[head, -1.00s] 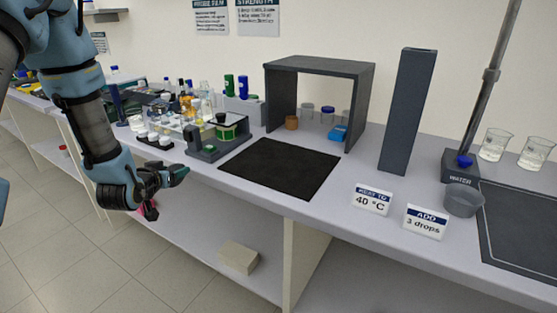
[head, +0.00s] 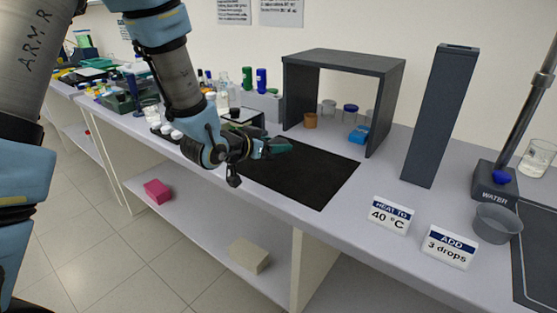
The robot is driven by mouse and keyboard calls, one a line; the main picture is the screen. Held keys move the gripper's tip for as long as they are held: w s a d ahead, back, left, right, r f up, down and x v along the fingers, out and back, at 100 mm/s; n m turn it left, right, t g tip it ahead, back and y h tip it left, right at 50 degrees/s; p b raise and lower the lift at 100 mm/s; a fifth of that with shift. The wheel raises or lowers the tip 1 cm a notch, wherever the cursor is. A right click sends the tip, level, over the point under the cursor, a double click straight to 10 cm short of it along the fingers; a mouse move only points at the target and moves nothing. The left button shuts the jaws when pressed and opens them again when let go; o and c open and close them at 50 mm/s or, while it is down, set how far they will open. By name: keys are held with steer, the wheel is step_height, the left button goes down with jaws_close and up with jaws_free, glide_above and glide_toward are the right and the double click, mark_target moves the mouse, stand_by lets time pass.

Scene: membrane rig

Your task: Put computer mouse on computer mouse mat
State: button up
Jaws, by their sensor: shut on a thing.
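The computer mouse mat (head: 318,182) is a flat black rectangle on the light grey bench, near its front edge. My gripper (head: 272,148) is over the left part of the mat, shut on a small teal-green thing, taken to be the computer mouse (head: 279,146). The mouse is partly hidden by the fingers and too small to show its shape clearly. It appears to be above the mat; the exact height cannot be told. The right part of the mat is bare.
A dark grey open frame (head: 345,58) stands behind the mat, with a blue item (head: 359,134) and small jars under it. Bottles and racks crowd the bench on the left. A tall dark block (head: 440,115) and two signs (head: 390,215) stand on the right.

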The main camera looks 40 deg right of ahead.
mark_target(274, 171)
steer(key=shift+f+p, duration=0.55)
steer(key=shift+f, duration=2.15)
steer(key=shift+f, duration=0.15)
steer(key=o, duration=1.4)
steer(key=v, duration=0.6)
steer(key=b+v, duration=0.1)
steer(key=v, duration=0.3)
steer(key=shift+d+r, duration=0.15)
steer(key=shift+r, duration=0.1)
steer(key=p+v, duration=0.2)
steer(key=p, duration=0.2)
steer(key=shift+f+p, duration=0.1)
steer(key=shift+p, duration=0.3)
steer(key=shift+a, duration=0.25)
